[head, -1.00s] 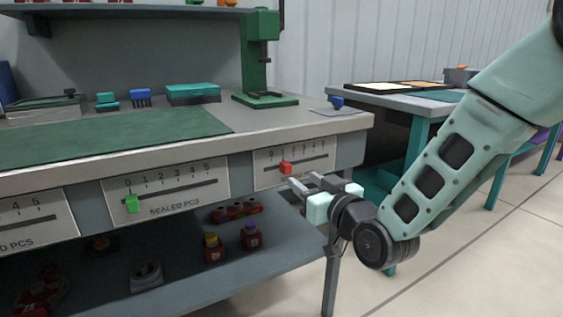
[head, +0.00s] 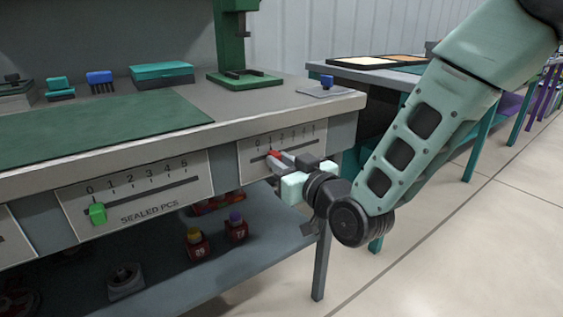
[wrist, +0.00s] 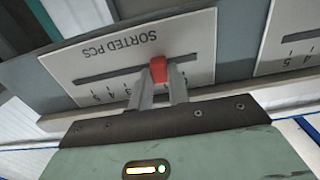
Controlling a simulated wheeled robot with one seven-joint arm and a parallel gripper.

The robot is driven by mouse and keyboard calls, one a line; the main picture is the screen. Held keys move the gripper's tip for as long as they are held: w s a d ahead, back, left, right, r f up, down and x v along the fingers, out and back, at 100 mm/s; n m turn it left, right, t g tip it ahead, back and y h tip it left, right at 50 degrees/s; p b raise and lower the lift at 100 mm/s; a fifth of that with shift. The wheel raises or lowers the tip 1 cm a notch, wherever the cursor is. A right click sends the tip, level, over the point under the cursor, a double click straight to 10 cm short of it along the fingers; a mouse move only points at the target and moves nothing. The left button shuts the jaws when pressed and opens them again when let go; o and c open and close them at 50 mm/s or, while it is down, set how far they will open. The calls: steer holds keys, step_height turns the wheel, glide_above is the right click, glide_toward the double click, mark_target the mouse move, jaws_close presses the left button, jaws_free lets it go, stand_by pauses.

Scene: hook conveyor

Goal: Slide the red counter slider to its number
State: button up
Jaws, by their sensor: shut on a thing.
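The red counter slider (head: 274,155) sits in the slot of the white scale plate (head: 246,164) on the bench's front edge, at about the 1 mark. It also shows in the wrist view (wrist: 158,69), where the plate is upside down and reads "SORTED PCS" (wrist: 126,45). My gripper (head: 280,161) reaches in from the right and is shut on the red slider. Its two fingers lie on either side of the knob in the wrist view (wrist: 160,88). The fingers hide part of the slot and scale.
A second plate (head: 140,190) marked "SEALED PCS" has a green slider (head: 97,214) at 0. A lower shelf (head: 215,258) holds several small bottles. A green press (head: 240,75) stands on the bench. Open floor (head: 440,260) lies to the right.

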mark_target(257, 159)
steer(key=shift+s+a+b, duration=0.25)
steer(key=shift+s+a, duration=0.25)
steer(key=shift+a, duration=0.2)
steer(key=shift+s+a+b, duration=0.2)
steer(key=shift+s+a, duration=0.3)
steer(key=shift+a, duration=0.2)
jaws_close()
steer(key=o, duration=0.9)
jaws_free()
steer(key=shift+a, duration=0.1)
steer(key=shift+c, duration=0.2)
